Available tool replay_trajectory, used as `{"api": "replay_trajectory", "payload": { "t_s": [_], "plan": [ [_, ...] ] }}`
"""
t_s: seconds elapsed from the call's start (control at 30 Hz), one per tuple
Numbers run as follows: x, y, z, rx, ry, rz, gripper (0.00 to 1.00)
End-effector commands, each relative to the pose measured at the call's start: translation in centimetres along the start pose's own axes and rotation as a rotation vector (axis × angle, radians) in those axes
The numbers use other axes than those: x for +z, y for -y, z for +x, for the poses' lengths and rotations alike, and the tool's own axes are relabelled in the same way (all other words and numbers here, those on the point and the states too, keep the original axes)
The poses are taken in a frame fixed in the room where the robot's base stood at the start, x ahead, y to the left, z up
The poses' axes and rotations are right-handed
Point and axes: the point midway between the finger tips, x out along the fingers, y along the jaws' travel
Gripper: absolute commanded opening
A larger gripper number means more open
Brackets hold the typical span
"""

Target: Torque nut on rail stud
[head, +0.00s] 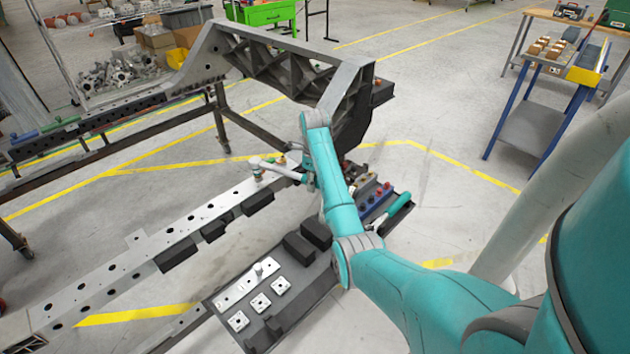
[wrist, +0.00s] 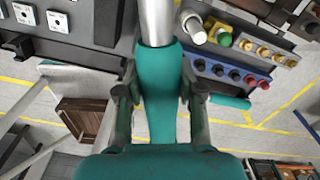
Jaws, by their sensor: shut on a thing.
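My gripper (head: 306,172) is at the far end of the rail (head: 130,270). In the wrist view its fingers (wrist: 158,92) are shut around the teal handle of a wrench (wrist: 160,65) with a bright metal shaft. In the head view the wrench's grey shaft (head: 275,168) reaches left from my gripper over the rail. Its head end is just above or at a small brownish fitting (head: 258,174) on the rail, perhaps the stud with its nut. I cannot tell whether they touch. The handle is mostly hidden by my arm in the head view.
A dark tray (head: 290,325) beside the rail holds square plates (head: 260,303) and black blocks. Coloured fittings on a blue strip (head: 376,200) and another teal handle (head: 398,206) lie near my arm. A big grey frame (head: 345,90) stands behind.

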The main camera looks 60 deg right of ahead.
Motion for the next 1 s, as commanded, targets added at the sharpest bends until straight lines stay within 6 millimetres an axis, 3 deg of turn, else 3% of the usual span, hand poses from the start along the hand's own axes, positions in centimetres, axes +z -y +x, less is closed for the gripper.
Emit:
{"api": "replay_trajectory", "payload": {
  "t_s": [1.0],
  "plan": [
    [0.1, -1.5, 0.0, -0.001, 0.002, 0.059, 0.00]
  ]
}}
